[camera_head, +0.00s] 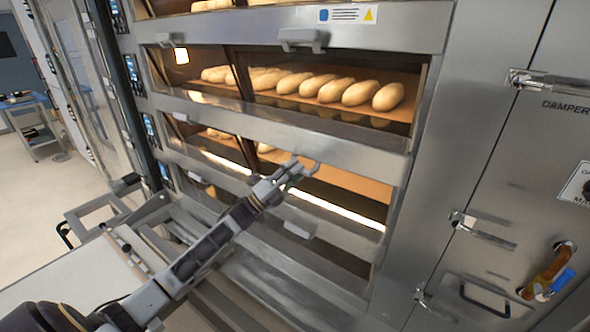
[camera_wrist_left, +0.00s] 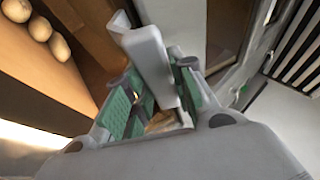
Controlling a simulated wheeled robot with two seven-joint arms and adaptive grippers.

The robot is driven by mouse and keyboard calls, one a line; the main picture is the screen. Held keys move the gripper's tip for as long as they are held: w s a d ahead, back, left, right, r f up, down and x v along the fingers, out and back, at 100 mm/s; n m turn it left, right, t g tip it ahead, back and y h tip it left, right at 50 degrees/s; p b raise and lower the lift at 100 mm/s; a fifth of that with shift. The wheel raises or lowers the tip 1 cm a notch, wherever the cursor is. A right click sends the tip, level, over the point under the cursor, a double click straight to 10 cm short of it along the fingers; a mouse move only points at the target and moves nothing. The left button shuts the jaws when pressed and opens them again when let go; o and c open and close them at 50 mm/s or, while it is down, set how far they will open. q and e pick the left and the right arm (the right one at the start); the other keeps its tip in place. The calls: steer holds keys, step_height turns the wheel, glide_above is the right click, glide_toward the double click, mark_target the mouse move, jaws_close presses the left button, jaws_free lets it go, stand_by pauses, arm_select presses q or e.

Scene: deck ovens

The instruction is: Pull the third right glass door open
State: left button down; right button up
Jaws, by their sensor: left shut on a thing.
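The deck oven's right side has stacked openings, each with a steel rail. My left gripper (camera_head: 290,173) is in front of the opening (camera_head: 335,190) below the row of loaves. In the left wrist view, my left gripper (camera_wrist_left: 160,105) has its green-padded fingers on both sides of a grey bar-like door handle (camera_wrist_left: 148,60), shut on it. The gripper hides most of this handle in the head view. The glass of this door is hard to make out, so I cannot tell how far it stands open. My right gripper is not in view.
Another handle (camera_head: 300,230) sits below, and one more (camera_head: 302,40) above. Loaves (camera_head: 325,90) lie on the deck above. A steel cabinet with latches (camera_head: 480,230) stands to the right. A rack-like frame (camera_head: 95,215) is at the left, and open floor (camera_head: 50,185) lies beyond.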

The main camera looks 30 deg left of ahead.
arm_select(q)
steer(key=c, duration=1.2)
jaws_free()
steer(key=v, duration=1.2)
